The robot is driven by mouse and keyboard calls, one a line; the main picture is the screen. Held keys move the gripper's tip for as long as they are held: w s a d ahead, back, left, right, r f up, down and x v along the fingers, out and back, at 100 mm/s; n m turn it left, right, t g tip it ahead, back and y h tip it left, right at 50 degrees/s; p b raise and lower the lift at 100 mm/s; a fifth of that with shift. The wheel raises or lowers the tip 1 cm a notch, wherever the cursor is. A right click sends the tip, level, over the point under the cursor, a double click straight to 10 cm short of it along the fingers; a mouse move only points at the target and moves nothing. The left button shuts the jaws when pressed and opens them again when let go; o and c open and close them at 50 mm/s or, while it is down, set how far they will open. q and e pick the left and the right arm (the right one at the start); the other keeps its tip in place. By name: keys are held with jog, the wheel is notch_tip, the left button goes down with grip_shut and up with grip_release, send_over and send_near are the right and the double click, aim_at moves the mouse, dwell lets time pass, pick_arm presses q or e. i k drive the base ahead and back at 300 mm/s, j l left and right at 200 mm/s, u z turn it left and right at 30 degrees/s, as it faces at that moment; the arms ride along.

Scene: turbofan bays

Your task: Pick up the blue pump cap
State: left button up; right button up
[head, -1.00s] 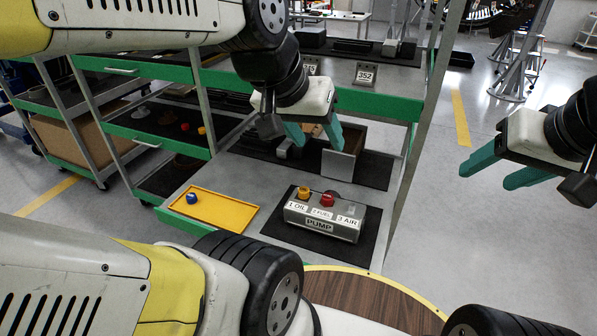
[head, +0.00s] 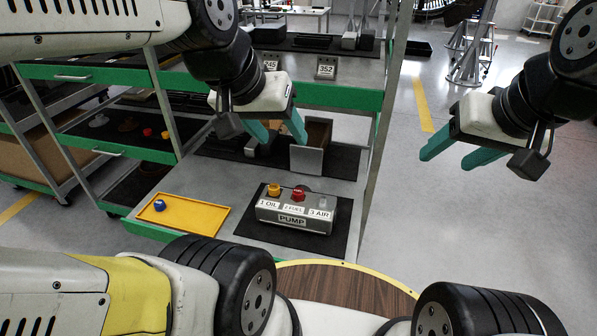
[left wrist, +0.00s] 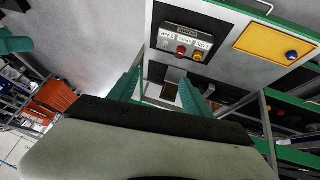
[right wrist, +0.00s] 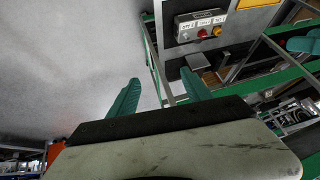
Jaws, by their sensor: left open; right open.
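The blue pump cap (head: 159,205) lies on the yellow tray (head: 205,213) on the grey bench shelf, at the tray's left end. It also shows in the left wrist view (left wrist: 291,54). The grey pump block (head: 292,222) stands on a black mat to the right, with a yellow cap (head: 274,190) and a red cap (head: 298,194) on it; its "3 AIR" place shows no coloured cap. My left gripper (head: 281,132) is open and empty, above and behind the pump. My right gripper (head: 447,158) is open and empty, right of the bench over the floor.
A grey-fronted open box (head: 307,158) stands behind the pump, below my left gripper. A green-edged upper shelf (head: 340,97) and an upright post (head: 380,140) bound the bench. A side rack (head: 120,150) holds more caps.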

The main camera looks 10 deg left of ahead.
aim_at(159, 205)
jog(key=u, duration=1.8)
jog(key=i+j+z, duration=0.35)
jog(key=j, duration=0.2)
jog(key=i+j+z, duration=0.15)
jog(key=j, duration=0.15)
jog(key=i+j+z, duration=0.15)
jog(key=j, duration=0.2)
